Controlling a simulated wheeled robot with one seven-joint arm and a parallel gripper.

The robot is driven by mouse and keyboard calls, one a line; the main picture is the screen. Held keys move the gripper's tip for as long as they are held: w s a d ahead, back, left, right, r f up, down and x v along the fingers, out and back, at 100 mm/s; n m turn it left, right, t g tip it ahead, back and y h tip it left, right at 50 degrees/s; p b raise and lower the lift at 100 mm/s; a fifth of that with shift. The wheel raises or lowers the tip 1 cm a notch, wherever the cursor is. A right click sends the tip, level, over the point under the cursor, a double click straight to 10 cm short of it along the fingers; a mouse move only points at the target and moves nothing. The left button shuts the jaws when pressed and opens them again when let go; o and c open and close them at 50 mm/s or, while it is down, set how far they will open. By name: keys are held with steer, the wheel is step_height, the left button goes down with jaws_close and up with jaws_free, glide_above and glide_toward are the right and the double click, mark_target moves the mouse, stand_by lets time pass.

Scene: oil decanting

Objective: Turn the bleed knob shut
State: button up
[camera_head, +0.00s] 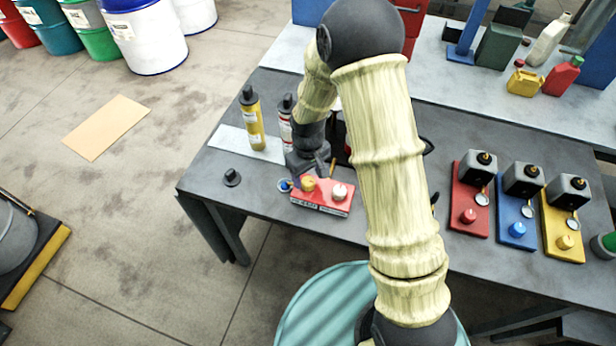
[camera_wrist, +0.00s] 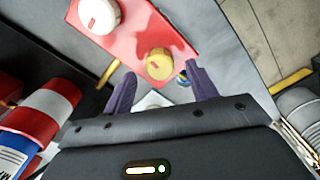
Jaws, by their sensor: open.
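A red block (camera_head: 322,197) with a lettered front face sits near the table's front edge. It carries a yellow knob (camera_head: 308,184) and a white knob (camera_head: 340,191); I cannot tell from labels which is the bleed knob. In the wrist view the yellow knob (camera_wrist: 159,64) has a small red mark on top, and the white knob (camera_wrist: 100,14) has a red mark too. My gripper (camera_head: 306,176) is over the block's left end, beside the yellow knob. In the wrist view my gripper (camera_wrist: 161,78) has its two fingers apart, with the yellow knob just beyond and between their tips.
A yellow bottle (camera_head: 252,120) and a red-and-white bottle (camera_head: 286,122) stand behind my gripper. A small blue part (camera_head: 284,185) is at the block's left end. A black cap (camera_head: 232,177) lies farther left. Red, blue and yellow stations (camera_head: 515,222) stand at right.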

mark_target(308, 184)
steer(key=shift+f, duration=1.3)
steer(key=c, duration=1)
